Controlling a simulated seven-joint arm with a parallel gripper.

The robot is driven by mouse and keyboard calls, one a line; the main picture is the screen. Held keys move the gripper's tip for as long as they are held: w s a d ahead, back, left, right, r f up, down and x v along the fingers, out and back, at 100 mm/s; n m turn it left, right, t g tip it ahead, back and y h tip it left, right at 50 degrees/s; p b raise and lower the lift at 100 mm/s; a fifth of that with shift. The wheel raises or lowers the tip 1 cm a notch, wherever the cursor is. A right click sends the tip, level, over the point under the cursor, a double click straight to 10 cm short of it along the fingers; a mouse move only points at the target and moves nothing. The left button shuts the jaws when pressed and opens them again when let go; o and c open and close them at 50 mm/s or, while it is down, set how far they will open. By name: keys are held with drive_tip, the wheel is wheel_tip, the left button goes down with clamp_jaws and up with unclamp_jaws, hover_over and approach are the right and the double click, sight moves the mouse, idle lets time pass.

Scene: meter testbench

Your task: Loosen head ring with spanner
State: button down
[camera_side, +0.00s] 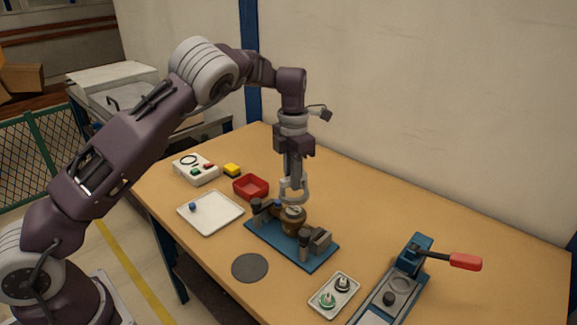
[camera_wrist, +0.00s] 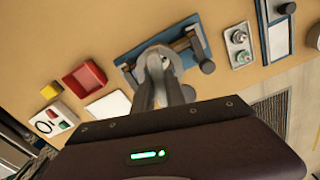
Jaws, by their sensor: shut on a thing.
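My gripper (camera_side: 293,180) points straight down over the blue test fixture (camera_side: 262,241). Its fingers are shut on a light grey, curved spanner (camera_side: 303,190). The brass-coloured meter (camera_side: 293,227) with its head ring stands in the fixture between clamps, right below the spanner. The spanner's lower end looks close above the meter head; I cannot tell if they touch. In the wrist view the spanner (camera_wrist: 148,63) shows at my fingertips (camera_wrist: 157,75) and covers most of the meter.
A red bin (camera_side: 251,187), a white tray (camera_side: 210,213) with a small blue thing and a control box (camera_side: 196,169) lie at the left. A dark round mat (camera_side: 250,267) and a small parts tray (camera_side: 333,295) lie in front. A red-handled press (camera_side: 405,275) stands right.

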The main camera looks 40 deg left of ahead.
drive_tip(key=shift+f+m, duration=0.15)
drive_tip(key=shift+m, duration=0.15)
drive_tip(key=m, duration=0.4)
drive_tip(key=shift+a, duration=0.1)
drive_tip(key=m, duration=0.5)
drive_tip(key=shift+w+a+m, duration=0.1)
drive_tip(key=shift+w+m, duration=0.05)
drive_tip(key=shift+m, duration=0.15)
drive_tip(key=m, duration=0.5)
drive_tip(key=shift+w, duration=0.1)
drive_tip(key=m, duration=0.5)
drive_tip(key=shift+w+m, duration=0.1)
drive_tip(key=shift+m, duration=0.2)
drive_tip(key=shift+f, duration=1.75)
drive_tip(key=shift+f, duration=1.45)
